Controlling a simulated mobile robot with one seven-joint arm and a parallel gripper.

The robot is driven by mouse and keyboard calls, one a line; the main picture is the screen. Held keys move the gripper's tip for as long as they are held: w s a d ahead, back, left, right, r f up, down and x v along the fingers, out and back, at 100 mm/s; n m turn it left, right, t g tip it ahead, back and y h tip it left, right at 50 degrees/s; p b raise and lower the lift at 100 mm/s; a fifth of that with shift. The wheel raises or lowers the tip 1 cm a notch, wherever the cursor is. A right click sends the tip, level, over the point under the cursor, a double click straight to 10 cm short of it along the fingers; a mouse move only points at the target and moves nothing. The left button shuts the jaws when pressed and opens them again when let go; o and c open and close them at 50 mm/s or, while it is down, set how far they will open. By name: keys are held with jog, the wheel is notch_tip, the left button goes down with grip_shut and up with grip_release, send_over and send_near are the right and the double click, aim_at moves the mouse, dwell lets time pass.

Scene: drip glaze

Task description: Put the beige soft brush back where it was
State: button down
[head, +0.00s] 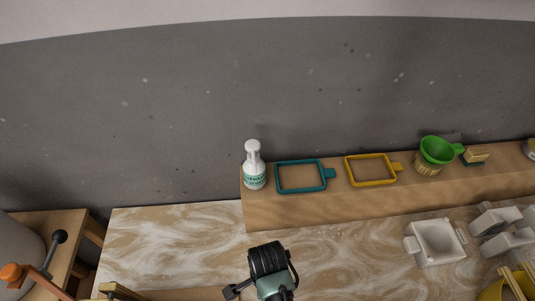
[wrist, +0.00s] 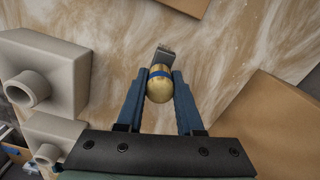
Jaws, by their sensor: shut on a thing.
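In the wrist view, my gripper (wrist: 159,76) has its blue fingers closed on both sides of a small object, which looks like the beige soft brush (wrist: 159,90). It has a rounded beige-gold end towards the camera, a blue band, and a grey tip pointing away over the marbled worktop. Its contact with the worktop cannot be told. In the head view, dark and green parts of my arm show at the bottom centre; the fingers and the brush are hidden there. I cannot tell which spot the brush came from.
Pale square vessels (head: 436,258) stand right. The marbled worktop (head: 170,235) is clear at left.

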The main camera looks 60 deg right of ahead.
jog(key=shift+f, duration=0.75)
jog(key=shift+f, duration=0.15)
jog(key=c, duration=0.5)
grip_release()
jog(key=shift+c, duration=0.2)
notch_tip(320, 180, up, 12)
jog(key=shift+r, duration=0.2)
jog(key=shift+w, duration=0.1)
